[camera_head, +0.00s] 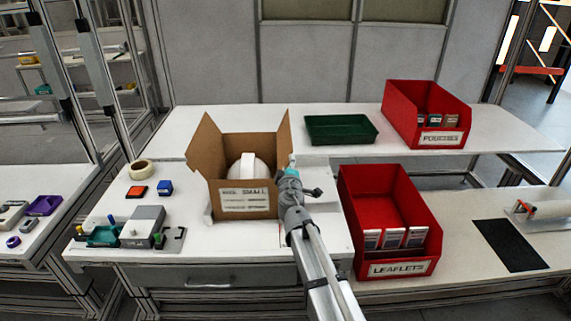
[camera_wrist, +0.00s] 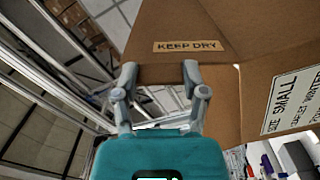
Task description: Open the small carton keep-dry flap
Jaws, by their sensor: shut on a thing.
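The small carton (camera_head: 230,195) is an open brown box on the white bench, with a "SIZE SMALL" label on its front. That label (camera_wrist: 294,100) also shows in the wrist view at right. The flap marked "KEEP DRY" (camera_wrist: 185,28) is at the top of the wrist view. In the head view my gripper (camera_head: 291,165) is at the carton's right side, by the raised right flap (camera_head: 284,137). The left flap (camera_head: 204,145) leans outward.
A white helmet shell (camera_head: 240,172) sits inside the carton. A red leaflets bin (camera_head: 352,215) stands close right of my arm. A green tray (camera_head: 340,130) and red pouches bin (camera_head: 400,110) are behind. Tape (camera_head: 141,169) and small blocks lie left.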

